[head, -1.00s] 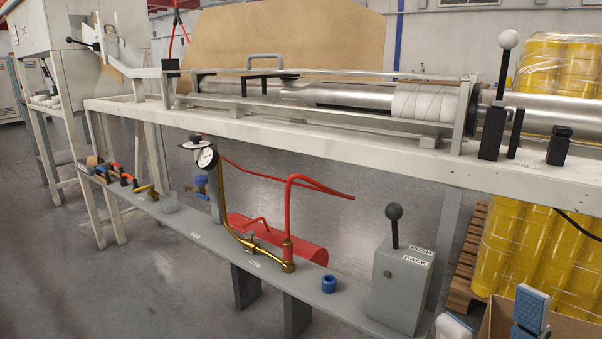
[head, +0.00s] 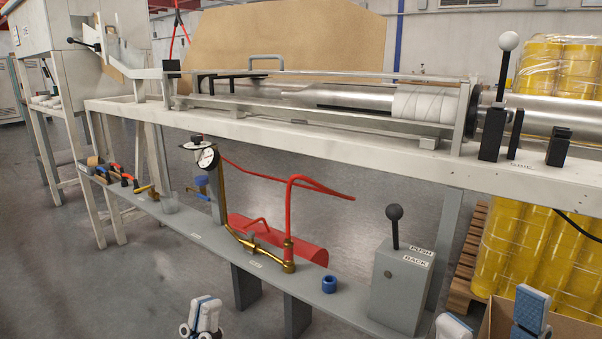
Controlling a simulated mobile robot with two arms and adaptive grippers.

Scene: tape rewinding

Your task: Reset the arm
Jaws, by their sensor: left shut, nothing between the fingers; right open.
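My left gripper (head: 207,308) shows at the bottom edge, left of centre, in front of the lower shelf. Its white and blue fingers are close together with nothing between them. My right gripper (head: 491,312) is at the bottom right, with its two white and blue fingers wide apart and nothing between them. The rest of both arms is out of the picture.
The rewinding machine's white frame (head: 300,136) crosses the view, with a white-knobbed lever (head: 508,42) upright at right. The lower shelf (head: 190,232) carries a black-knobbed control box (head: 400,285), a blue ring (head: 329,284) and red pipes. A cardboard box (head: 572,327) is beside my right gripper.

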